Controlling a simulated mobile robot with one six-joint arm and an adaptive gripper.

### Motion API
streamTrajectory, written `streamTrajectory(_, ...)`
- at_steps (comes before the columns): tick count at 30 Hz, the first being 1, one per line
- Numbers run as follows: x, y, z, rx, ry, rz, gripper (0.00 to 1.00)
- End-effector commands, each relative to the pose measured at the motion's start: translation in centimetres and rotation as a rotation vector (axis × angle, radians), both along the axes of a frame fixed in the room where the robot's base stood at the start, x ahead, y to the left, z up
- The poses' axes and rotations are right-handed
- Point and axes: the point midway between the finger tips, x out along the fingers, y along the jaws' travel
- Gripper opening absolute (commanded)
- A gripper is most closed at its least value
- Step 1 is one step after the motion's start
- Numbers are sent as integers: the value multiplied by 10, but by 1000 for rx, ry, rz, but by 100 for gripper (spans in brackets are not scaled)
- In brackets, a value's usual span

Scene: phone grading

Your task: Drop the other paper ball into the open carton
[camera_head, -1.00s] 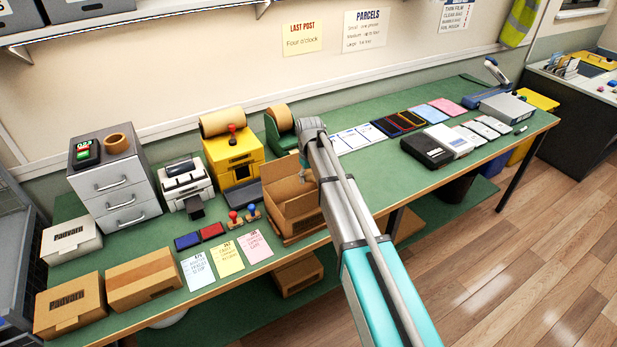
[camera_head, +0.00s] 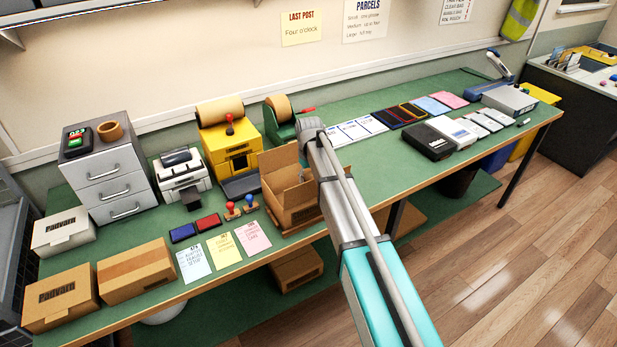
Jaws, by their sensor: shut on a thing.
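The open carton (camera_head: 291,213) is a brown cardboard box with raised flaps, standing near the middle of the green bench. The upper part of my arm crosses the picture from the lower right, and its grey joint is just above and right of the carton. The arm covers the carton's right side. My gripper cannot be made out; it is hidden behind the arm or the carton. No paper ball shows. A small pale patch appears inside the carton beside the arm, too small to identify.
Left of the carton stand two stamps (camera_head: 240,207), coloured cards (camera_head: 224,249), a yellow machine (camera_head: 230,145) and grey drawers (camera_head: 105,180). Closed boxes (camera_head: 136,271) lie at the front left. Bare green bench lies right of my arm.

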Motion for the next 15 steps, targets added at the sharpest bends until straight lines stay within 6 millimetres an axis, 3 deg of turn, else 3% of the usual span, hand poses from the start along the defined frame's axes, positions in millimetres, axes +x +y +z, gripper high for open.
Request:
streamTrajectory(3,0,0,0,0,0,0,48)
streamTrajectory(4,0,0,0,0,0,0,67)
streamTrajectory(9,0,1,0,0,0,1,98)
streamTrajectory(15,0,2,0,0,0,2,100)
